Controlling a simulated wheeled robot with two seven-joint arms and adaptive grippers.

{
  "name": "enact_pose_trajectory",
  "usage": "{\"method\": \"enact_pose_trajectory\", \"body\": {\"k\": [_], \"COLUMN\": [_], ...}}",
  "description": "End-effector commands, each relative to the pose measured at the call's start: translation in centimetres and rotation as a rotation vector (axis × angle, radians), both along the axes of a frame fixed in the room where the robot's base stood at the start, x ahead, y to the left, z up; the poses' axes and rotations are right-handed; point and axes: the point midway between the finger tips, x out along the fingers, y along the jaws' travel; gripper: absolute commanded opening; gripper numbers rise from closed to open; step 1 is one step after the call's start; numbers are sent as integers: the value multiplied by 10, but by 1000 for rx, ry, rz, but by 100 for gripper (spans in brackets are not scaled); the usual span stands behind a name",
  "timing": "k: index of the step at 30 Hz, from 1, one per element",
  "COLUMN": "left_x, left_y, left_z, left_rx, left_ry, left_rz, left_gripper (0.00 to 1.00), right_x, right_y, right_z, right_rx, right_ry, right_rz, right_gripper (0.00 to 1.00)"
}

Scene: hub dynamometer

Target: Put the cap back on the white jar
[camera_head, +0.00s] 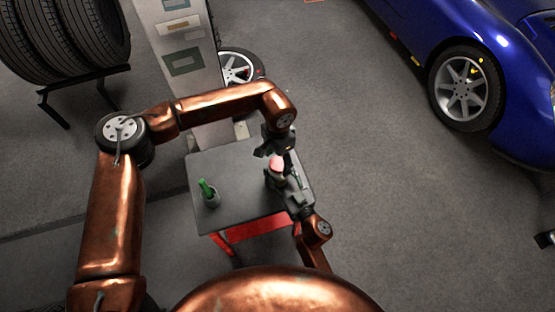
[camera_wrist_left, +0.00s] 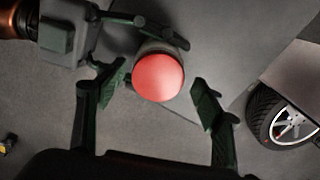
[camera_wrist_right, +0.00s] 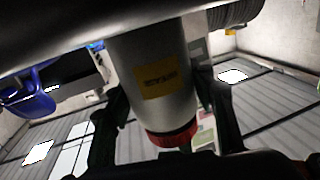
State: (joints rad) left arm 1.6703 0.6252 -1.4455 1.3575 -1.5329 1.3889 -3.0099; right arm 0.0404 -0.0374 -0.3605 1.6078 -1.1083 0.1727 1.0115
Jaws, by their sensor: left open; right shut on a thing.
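The jar (camera_wrist_right: 178,100), pale grey-white with a yellow label, is held between the fingers of my right gripper (camera_wrist_right: 165,112), which also shows in the head view (camera_head: 286,184). The right wrist view is upside down, so the jar stands roughly upright. The red cap (camera_wrist_right: 173,135) sits against its upper end with no clear gap; whether it is seated fully I cannot tell. The cap also shows in the head view (camera_head: 277,161) and from above in the left wrist view (camera_wrist_left: 158,78). My left gripper (camera_wrist_left: 156,98) is open just above it, fingers apart on both sides, not visibly touching.
A grey-topped table (camera_head: 237,165) with red legs stands below. A green bottle (camera_head: 207,188) in a dark holder is at its left. A grey cabinet (camera_head: 184,55) rises behind, with a wheel (camera_head: 236,68) beside it. A blue car (camera_head: 428,35) is right; tyres (camera_head: 65,45) are left.

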Motion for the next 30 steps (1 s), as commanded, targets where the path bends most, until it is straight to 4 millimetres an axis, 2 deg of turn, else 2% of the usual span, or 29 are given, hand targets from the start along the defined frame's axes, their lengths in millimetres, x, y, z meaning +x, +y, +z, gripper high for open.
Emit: {"method": "enact_pose_trajectory", "body": {"k": [8,15,18,30], "left_x": [0,0,-1,-1], "left_y": [0,-1,0,0], "left_z": [6,36,43,45], "left_rx": [-1,-2,1,0], "left_ry": [1,-1,1,1], "left_rz": [0,-1,-1,40], "left_gripper": [62,62,62,59], "right_x": [0,0,0,0], "right_y": [0,0,0,0], "right_z": [-1,-1,-1,0], "right_rx": [0,0,0,0], "right_ry": [1,1,1,1], "right_rz": [-1,0,0,0], "right_gripper": [0,0,0,0]}}
